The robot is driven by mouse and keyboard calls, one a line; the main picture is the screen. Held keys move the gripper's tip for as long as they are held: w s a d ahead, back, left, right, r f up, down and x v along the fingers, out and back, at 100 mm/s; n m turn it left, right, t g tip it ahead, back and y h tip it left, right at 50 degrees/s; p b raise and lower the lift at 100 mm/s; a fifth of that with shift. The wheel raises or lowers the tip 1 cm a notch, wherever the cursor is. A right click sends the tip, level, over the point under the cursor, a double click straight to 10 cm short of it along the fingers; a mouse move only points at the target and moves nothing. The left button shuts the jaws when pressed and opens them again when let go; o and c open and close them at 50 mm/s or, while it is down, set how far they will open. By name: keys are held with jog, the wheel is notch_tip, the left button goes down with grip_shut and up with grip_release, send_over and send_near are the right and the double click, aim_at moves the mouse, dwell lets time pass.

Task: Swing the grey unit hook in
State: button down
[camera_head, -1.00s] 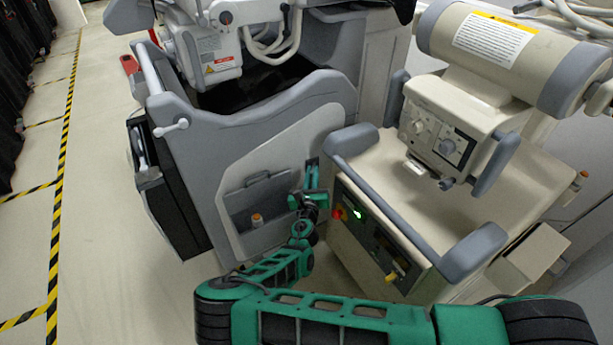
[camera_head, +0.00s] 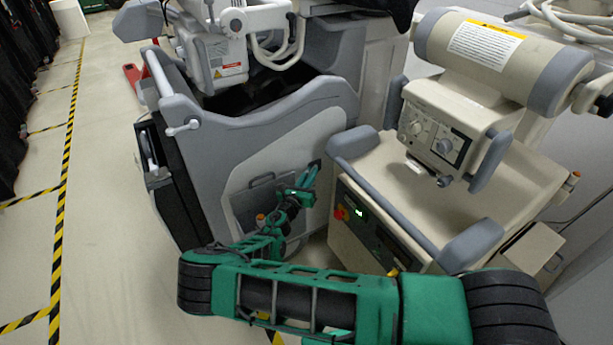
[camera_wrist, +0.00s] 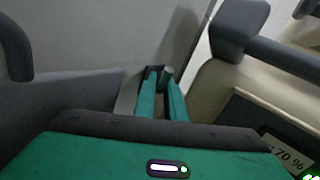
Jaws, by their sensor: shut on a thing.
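The grey unit (camera_head: 290,120) stands at the centre left of the head view, with a light grey side panel. My gripper (camera_head: 311,172) is at the right part of that panel. In the wrist view my gripper (camera_wrist: 163,80) has its two green fingers close together around a small dark grey piece (camera_wrist: 168,72), which looks like the hook. Only its top end shows between the fingertips. The rest of it is hidden by the fingers, and in the head view it is too small to make out.
A beige unit (camera_head: 480,190) with grey bumpers stands close on the right of my gripper. A narrow gap separates it from the grey unit. A grey pocket (camera_head: 262,197) sits on the side panel. Open floor (camera_head: 110,200) with striped tape lies to the left.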

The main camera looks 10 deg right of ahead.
jog(key=shift+w+d, duration=0.1)
jog(key=c, duration=1.8)
grip_release()
jog(key=shift+s+a, duration=0.25)
jog(key=shift+a, duration=0.05)
jog(key=v, duration=1)
